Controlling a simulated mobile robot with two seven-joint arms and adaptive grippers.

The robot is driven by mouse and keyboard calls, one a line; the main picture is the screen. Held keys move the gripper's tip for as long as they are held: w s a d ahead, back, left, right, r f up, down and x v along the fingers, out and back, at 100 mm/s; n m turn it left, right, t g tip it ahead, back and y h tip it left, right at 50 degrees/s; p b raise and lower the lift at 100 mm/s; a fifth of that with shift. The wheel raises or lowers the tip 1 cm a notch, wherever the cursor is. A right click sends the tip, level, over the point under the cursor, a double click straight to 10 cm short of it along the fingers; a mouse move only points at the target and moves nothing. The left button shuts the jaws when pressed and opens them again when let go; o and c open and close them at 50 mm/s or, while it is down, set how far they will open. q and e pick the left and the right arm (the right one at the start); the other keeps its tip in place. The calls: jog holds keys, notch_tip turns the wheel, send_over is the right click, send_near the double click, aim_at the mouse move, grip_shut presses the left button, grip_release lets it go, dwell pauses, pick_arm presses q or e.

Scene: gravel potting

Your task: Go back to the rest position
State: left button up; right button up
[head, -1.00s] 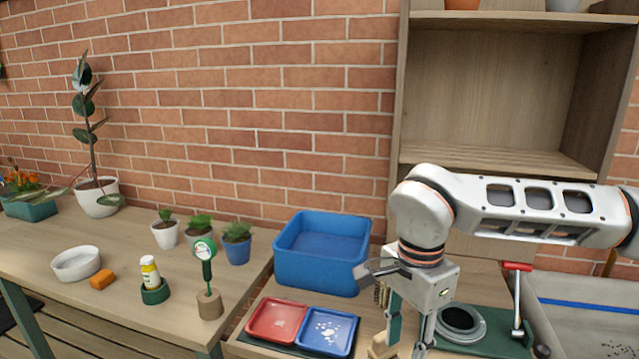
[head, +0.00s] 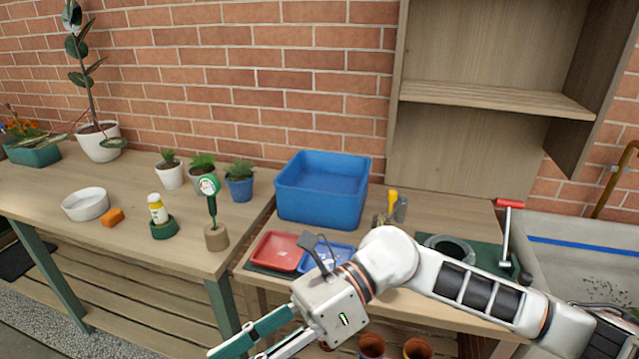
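My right arm comes in from the right. Its gripper (head: 240,352) is low in the picture, in front of the right-hand bench, pointing down and to the left. Its two fingers, one with a teal pad, stand apart with nothing seen between them; the tips lie close to the bottom edge. My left gripper is not in view.
The right bench holds a blue bin (head: 322,205), a red tray (head: 277,251), a partly hidden blue tray (head: 338,253) and a ring-shaped fixture (head: 450,249). The left bench (head: 120,245) carries potted plants and a white bowl (head: 86,204). Pots (head: 371,346) stand below.

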jog(key=w+r+m+t+y, duration=0.5)
jog(key=w+m+t+y, duration=0.4)
jog(key=m, duration=0.7)
jog(key=w+d+f+m+t+h, duration=0.75)
jog(key=d+f+m+t, duration=0.4)
jog(key=m+t, duration=0.55)
jog(key=s+d+f+m+g+h, duration=0.15)
jog(key=d+f+m+h, duration=0.35)
jog(key=f, duration=0.5)
jog(key=s+d+f+m+g+h, duration=0.1)
jog(key=d+f+m+g+h, duration=0.1)
jog(key=d+f+m+h, duration=0.4)
jog(key=s+d+f+m+g, duration=0.2)
jog(key=s+d+f+m, duration=0.1)
jog(key=s+f, duration=0.3)
jog(key=s+d+f+m+g+h, duration=0.1)
jog(key=s+d+f+m, duration=0.3)
jog(key=f, duration=0.7)
jog(key=shift+s+d+g, duration=0.45)
jog(key=shift+s+d, duration=0.15)
jog(key=shift+s, duration=0.5)
